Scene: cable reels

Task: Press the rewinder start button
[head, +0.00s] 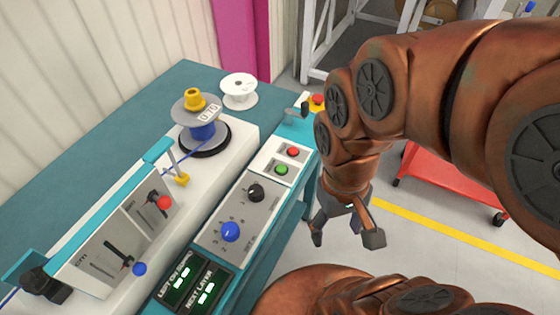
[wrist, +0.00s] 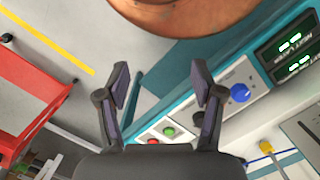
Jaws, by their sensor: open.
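In the head view the rewinder's control panel has a white plate with a green button (head: 282,170) and a red button (head: 293,152). The green button is the nearer of the two. My gripper (head: 346,240) is open and empty, to the right of the panel and over the floor. It touches nothing that I can see. In the wrist view the green button (wrist: 168,131) and the red button (wrist: 152,141) show between and beyond the open fingers (wrist: 165,100). A black knob (head: 256,193) and a blue knob (head: 230,232) sit nearer on the panel.
A reel with blue cable (head: 203,130) stands on the rewinder, with a white empty reel (head: 239,90) behind. A red-topped yellow emergency stop (head: 317,99) is at the bench's far end. A red cart (head: 450,185) stands right. Green-lit displays (head: 195,285) are at the near end.

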